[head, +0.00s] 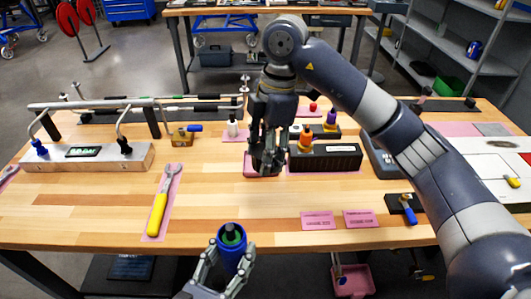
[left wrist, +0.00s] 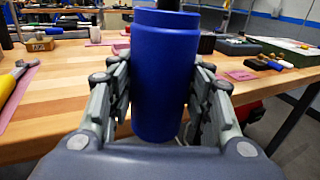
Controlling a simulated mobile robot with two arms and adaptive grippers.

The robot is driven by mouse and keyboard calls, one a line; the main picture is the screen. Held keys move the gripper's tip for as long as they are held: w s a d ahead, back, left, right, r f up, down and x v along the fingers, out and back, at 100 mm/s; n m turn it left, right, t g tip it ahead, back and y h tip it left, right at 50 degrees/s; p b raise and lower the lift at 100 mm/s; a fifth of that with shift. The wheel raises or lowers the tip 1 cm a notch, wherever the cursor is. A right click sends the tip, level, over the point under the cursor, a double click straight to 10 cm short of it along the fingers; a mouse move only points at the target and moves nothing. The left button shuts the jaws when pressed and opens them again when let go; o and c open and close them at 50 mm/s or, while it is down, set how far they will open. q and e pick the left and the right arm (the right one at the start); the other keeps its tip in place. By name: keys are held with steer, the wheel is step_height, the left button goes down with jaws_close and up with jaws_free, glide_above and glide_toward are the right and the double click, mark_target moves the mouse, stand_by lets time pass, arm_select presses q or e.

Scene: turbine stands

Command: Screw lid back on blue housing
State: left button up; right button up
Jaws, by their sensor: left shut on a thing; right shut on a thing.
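The blue housing (head: 231,262) is upright in front of the table's near edge. My left gripper (head: 228,272) is shut around its sides. In the head view its top is open, with a green ring and a dark post inside. The left wrist view shows the housing (left wrist: 165,75) large between the two fingers of my left gripper (left wrist: 160,100). My right gripper (head: 268,160) points down at a pink pad (head: 258,172) farther back on the table. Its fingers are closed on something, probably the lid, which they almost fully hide.
A yellow wrench (head: 158,208) lies on a pink strip at left. A black holder (head: 325,157) with orange and purple-topped bottles stands just right of my right gripper. Two pink labels (head: 317,220) and a blue-handled tool (head: 409,213) lie at front right. The wood between housing and pad is clear.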

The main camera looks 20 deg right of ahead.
arm_select(q)
steer(key=shift+a+r, duration=0.1)
steer(key=shift+r, duration=0.05)
